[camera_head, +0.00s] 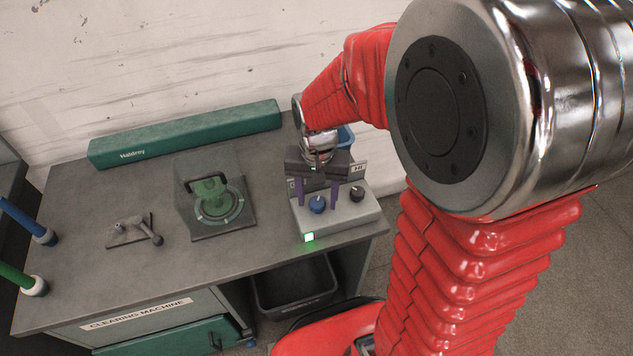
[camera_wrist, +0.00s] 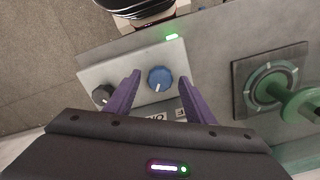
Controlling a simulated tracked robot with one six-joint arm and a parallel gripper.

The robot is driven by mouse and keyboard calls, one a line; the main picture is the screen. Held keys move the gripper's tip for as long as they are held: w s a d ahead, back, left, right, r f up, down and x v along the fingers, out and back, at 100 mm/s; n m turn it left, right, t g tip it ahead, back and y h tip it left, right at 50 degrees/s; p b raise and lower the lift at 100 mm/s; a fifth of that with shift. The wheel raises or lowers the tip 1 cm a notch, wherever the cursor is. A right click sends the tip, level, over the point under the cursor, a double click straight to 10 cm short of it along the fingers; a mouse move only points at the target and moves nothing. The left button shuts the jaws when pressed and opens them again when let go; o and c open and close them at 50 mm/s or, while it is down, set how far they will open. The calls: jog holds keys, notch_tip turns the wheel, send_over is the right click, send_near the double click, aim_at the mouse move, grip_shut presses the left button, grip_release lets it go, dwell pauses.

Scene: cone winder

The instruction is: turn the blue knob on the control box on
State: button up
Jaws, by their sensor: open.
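The control box (camera_head: 340,217) is a light grey box at the right end of the bench top, and it also shows in the wrist view (camera_wrist: 124,73). The blue knob (camera_head: 317,204) is on its top face; in the wrist view the knob (camera_wrist: 160,79) carries a white pointer line. A black knob (camera_head: 357,194) sits to its right, and shows at the left in the wrist view (camera_wrist: 102,95). A green light (camera_head: 309,237) glows on the box's front. My gripper (camera_head: 320,190) is open, with its purple fingers on either side of the blue knob. I cannot tell whether they touch it.
A green device with a handle (camera_head: 210,196) stands on a plate left of the box. A metal lever fixture (camera_head: 136,231) lies farther left. A long green housing (camera_head: 185,135) runs along the back. A dark bin (camera_head: 296,286) is below the bench.

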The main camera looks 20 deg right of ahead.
aim_at(317, 201)
notch_tip(317, 201, up, 14)
jog(key=shift+f, duration=0.25)
dwell(0.3)
dwell(0.4)
jog(key=s+r+n+t, duration=0.4)
jog(key=s+n+t, duration=0.1)
jog(key=s, duration=0.6)
jog(key=shift+s+r+t, duration=0.15)
jog(key=shift+s+t, duration=0.05)
jog(key=shift+t, duration=0.1)
dwell(1.5)
